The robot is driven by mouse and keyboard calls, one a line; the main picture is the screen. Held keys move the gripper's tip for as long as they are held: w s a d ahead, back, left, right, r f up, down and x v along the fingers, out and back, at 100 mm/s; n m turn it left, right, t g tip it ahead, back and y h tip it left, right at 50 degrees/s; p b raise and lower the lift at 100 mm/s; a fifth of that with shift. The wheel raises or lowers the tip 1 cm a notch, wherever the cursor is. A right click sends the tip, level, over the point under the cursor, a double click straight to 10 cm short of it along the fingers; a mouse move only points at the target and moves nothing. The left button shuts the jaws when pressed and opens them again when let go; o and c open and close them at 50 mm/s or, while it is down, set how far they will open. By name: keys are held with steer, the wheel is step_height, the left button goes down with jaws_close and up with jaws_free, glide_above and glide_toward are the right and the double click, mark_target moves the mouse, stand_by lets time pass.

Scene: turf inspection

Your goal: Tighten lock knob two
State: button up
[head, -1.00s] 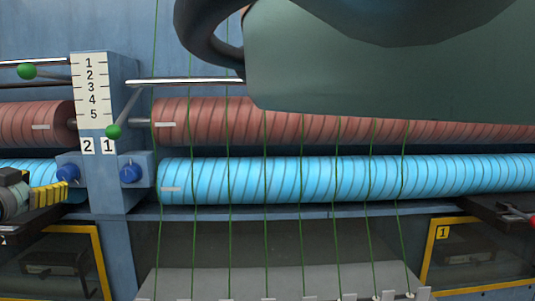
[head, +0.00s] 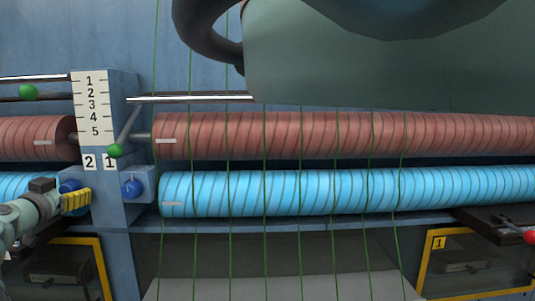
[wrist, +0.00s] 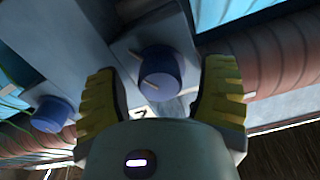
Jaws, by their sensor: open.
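The blue lock knob two (head: 69,186) sits on the post under the "2" label (head: 89,162), partly hidden by my gripper (head: 75,197). In the wrist view, the same knob (wrist: 168,76), with a pale mark on its face, stands between my two yellow ribbed fingers (wrist: 161,72). My gripper is open, with a finger on either side of the knob and visible gaps. The blue lock knob one (head: 132,187) is to the right under the "1" label; it also shows at the left of the wrist view (wrist: 51,114).
A red roller (head: 330,134) and a blue roller (head: 340,190) run to the right of the post (head: 123,105), with green threads in front. A green-balled lever (head: 116,151) is above knob one. A yellow-framed window (head: 432,265) is at lower right.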

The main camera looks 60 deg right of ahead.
steer(key=shift+d, duration=0.1)
steer(key=shift+c, duration=0.4)
steer(key=c, duration=1.1)
jaws_close()
